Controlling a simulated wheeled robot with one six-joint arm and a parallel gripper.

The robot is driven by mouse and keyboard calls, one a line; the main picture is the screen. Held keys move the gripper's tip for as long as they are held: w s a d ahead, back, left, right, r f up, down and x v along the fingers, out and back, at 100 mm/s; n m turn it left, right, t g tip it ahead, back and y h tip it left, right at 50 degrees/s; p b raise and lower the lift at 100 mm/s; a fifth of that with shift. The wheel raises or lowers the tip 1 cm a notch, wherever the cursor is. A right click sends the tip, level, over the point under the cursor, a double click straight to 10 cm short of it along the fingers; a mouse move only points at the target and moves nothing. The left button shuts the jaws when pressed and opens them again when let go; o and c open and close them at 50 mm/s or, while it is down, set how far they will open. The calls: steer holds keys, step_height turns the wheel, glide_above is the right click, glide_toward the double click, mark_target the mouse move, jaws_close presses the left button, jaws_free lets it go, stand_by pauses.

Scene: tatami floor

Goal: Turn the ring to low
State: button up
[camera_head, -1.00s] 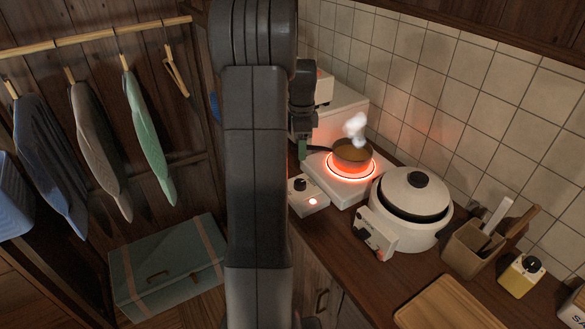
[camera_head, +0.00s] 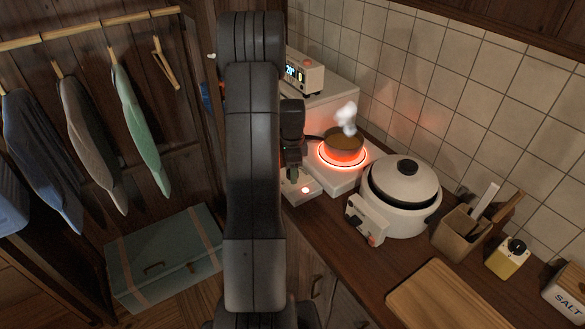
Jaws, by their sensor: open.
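The ring (camera_head: 325,163) glows bright red-orange on the white hob (camera_head: 340,183) on the counter. A brown pan (camera_head: 343,145) sits on it, with white steam above. The box's black knob is hidden behind my gripper (camera_head: 292,174). My gripper is open and points down at the back of the box, over the knob's place. I cannot tell whether it touches the knob.
A white rice cooker (camera_head: 400,205) stands to the right of the hob. A white box with a display (camera_head: 304,73) stands behind. A utensil holder (camera_head: 461,232), yellow timer (camera_head: 508,257), salt box (camera_head: 566,293) and cutting board (camera_head: 445,300) lie farther right. The tiled wall bounds the counter.

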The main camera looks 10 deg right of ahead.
steer(key=c, duration=1)
steer(key=shift+n, duration=0.3)
steer(key=n+b, duration=0.2)
steer(key=n, duration=0.1)
steer(key=shift+f, duration=0.1)
steer(key=n+b, duration=0.2)
steer(key=n, duration=0.3)
steer(key=shift+n, duration=0.4)
steer(key=n+b, duration=0.1)
steer(key=n, duration=0.3)
steer(key=shift+n, duration=0.3)
steer(key=shift+n+b, duration=0.35)
steer(key=shift+n, duration=1.95)
